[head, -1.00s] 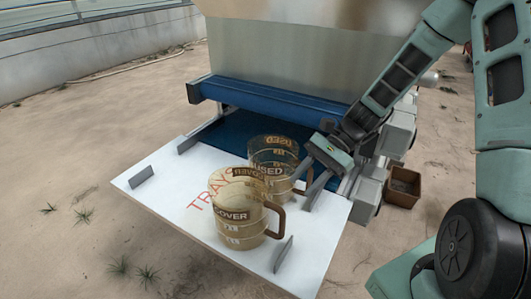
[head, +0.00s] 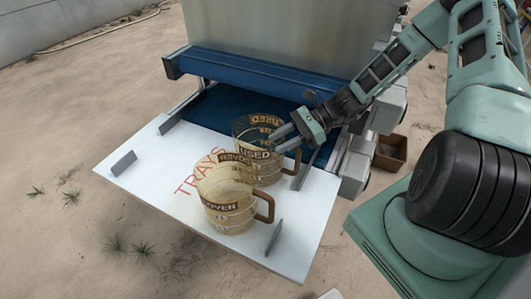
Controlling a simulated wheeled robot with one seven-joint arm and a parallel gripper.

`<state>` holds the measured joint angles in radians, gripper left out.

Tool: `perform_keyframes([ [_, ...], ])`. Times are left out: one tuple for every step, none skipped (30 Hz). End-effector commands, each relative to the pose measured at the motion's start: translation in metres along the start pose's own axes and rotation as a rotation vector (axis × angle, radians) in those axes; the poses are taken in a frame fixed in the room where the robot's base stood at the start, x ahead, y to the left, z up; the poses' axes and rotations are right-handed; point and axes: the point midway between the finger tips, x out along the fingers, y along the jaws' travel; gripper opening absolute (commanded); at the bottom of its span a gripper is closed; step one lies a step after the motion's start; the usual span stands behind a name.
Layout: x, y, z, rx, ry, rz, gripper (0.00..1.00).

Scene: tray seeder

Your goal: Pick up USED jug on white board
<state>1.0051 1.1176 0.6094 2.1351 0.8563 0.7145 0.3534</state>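The USED jug (head: 246,135) is a clear, amber-tinted jug with dark label bands and a brown handle on its right. It stands upright on the white board (head: 150,180), near the blue belt. A second similar jug, labelled COVER (head: 228,208), stands in front of it and hides its lower front. My gripper (head: 272,139) comes from the upper right, with its two fingers apart and pointing left. The fingers overlap the right side of the USED jug near its rim in the picture. I cannot tell whether they touch it. Nothing is visibly held.
The white board has red TRAYS lettering and small grey upright plates (head: 124,163) at its edges. Behind it are the blue belt (head: 225,110) and blue roller (head: 260,73) of the seeder. A brown box (head: 391,153) sits on the ground at right. The board's left part is clear.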

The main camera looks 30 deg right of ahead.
Motion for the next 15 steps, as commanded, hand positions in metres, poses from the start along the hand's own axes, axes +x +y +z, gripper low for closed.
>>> perform_keyframes([
  [0.0060,0.0004,0.0021,0.001,-0.003,0.002,0.36],
  [0.0087,0.0004,0.0018,0.001,-0.003,0.002,0.36],
  [0.0112,0.0002,0.0013,-0.001,-0.001,0.002,0.36],
  [0.0125,0.0002,0.0010,-0.001,0.000,0.001,0.36],
  [0.0133,0.0002,0.0008,-0.002,0.000,0.001,0.36],
  [0.0138,0.0001,0.0004,-0.002,0.000,0.001,0.36],
  [0.0139,0.0001,0.0002,-0.002,0.000,0.001,0.36],
  [0.0139,0.0001,0.0000,-0.002,0.001,0.001,0.36],
  [0.0138,0.0000,-0.0001,-0.002,0.001,0.001,0.36],
  [0.0137,0.0000,-0.0001,-0.002,0.001,0.001,0.36],
  [0.0137,0.0000,-0.0001,-0.002,0.001,0.001,0.36],
  [0.0137,0.0001,-0.0001,-0.002,0.001,0.001,0.28],
  [0.0136,0.0001,-0.0001,-0.002,0.001,0.001,0.20],
  [0.0136,0.0001,-0.0001,-0.002,0.001,0.001,0.11],
  [0.0135,0.0001,-0.0002,-0.002,0.001,0.001,0.00],
])
